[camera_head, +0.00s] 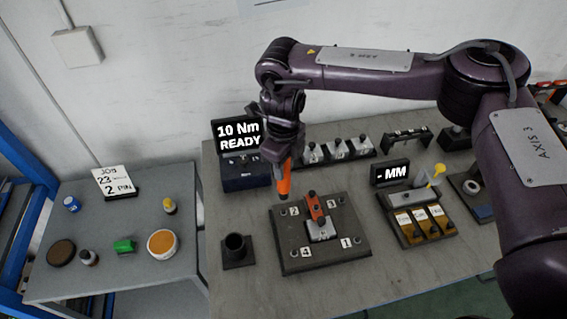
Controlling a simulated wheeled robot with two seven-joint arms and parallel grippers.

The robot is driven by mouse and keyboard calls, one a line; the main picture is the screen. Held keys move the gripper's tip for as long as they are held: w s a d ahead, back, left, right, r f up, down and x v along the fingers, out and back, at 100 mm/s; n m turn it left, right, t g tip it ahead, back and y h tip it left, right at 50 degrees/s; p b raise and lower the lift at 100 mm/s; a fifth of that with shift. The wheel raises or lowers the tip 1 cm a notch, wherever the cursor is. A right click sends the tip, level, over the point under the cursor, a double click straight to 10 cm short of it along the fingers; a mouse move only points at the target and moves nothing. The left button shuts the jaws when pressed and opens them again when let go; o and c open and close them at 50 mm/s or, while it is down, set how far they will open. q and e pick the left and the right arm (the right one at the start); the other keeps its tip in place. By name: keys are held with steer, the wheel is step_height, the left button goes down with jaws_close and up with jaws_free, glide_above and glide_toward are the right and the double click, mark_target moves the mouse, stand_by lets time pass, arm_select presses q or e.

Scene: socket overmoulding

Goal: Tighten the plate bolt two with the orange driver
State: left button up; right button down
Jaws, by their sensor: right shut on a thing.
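The orange driver (284,179) hangs upright, tip down, held in my right gripper (287,150), which is shut on it. Its lower end is above the back left part of the dark plate (285,240) and appears apart from it. The plate bears white number labels; the label 2 (293,211) is at its back left corner, almost below the driver. Bolt two itself is too small to make out clearly. A red clamp-like part (315,206) sits over a light block (321,229) mid-plate. My left gripper is out of view.
A display box (246,175) reading "10 Nm READY" stands behind left of the plate. A dark cup holder (236,250) stands left of it. A tray with yellow-labelled compartments (420,222) is to the right. A side table (95,222) holds small containers.

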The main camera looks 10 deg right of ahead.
mark_target(284, 189)
steer(key=shift+f+b, duration=2.05)
steer(key=shift+f, duration=1.2)
steer(key=shift+f+b, duration=0.7)
steer(key=shift+f, duration=0.15)
steer(key=shift+s+f, duration=0.1)
steer(key=shift+f, duration=0.2)
steer(key=shift+s+f, duration=0.1)
steer(key=shift+s, duration=0.05)
stand_by(1.0)
